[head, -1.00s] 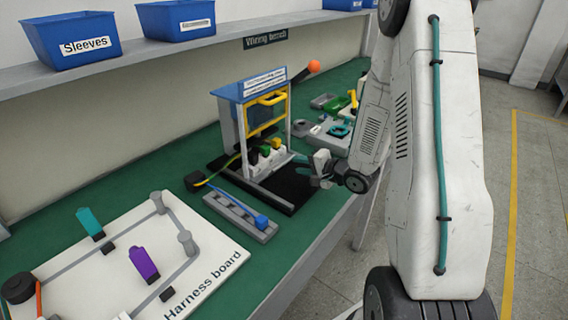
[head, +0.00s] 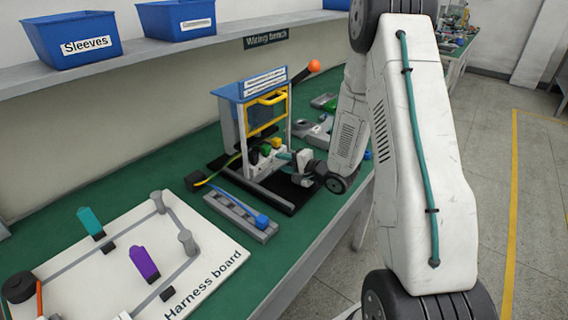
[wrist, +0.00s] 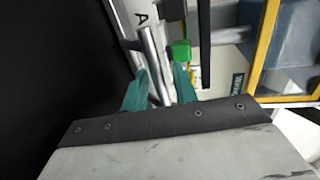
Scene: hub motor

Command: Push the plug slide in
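The test stand (head: 228,128) with a blue top stands on the bench. The plug slide (head: 257,158), a pale block with green, yellow and dark plugs, sits low inside its frame. My gripper (head: 286,157) is at the slide's front right side and partly hides it. In the wrist view, the two teal fingers of my gripper (wrist: 160,88) are apart. A grey metal bar (wrist: 153,62) runs between them, with space on at least one side. Contact with it cannot be told. A green plug (wrist: 181,51) shows just beyond the fingers.
A yellow lever frame (head: 267,98) with an orange knob (head: 313,66) stands above the slide. A grey strip with a blue plug (head: 262,220) and the harness board (head: 215,258) lie to the left. Small parts lie behind the gripper.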

